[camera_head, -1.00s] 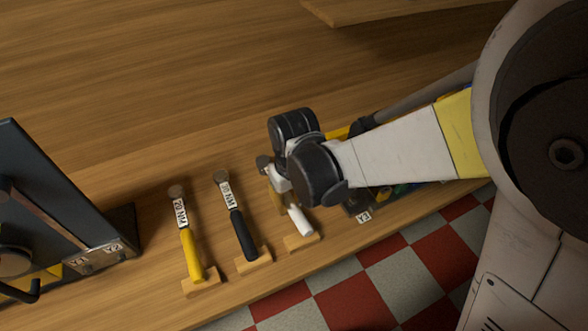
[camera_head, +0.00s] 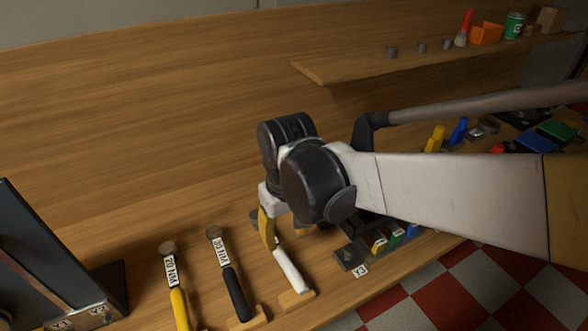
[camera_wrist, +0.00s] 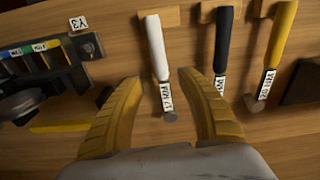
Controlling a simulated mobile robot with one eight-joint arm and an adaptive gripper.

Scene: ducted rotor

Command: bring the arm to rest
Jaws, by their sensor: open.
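My gripper (camera_wrist: 159,77) is open, with its two yellow fingers spread apart in the wrist view. My arm (camera_head: 450,195) reaches in from the right over the bench.
A black-handled wrench (camera_head: 236,295) and a yellow-handled wrench (camera_head: 178,308) lie to the left. A dark panel (camera_head: 40,265) stands at far left. The Y3 fixture (camera_head: 350,257) is right of the white wrench. A raised shelf (camera_head: 350,72) is behind. The bench behind the wrenches is clear.

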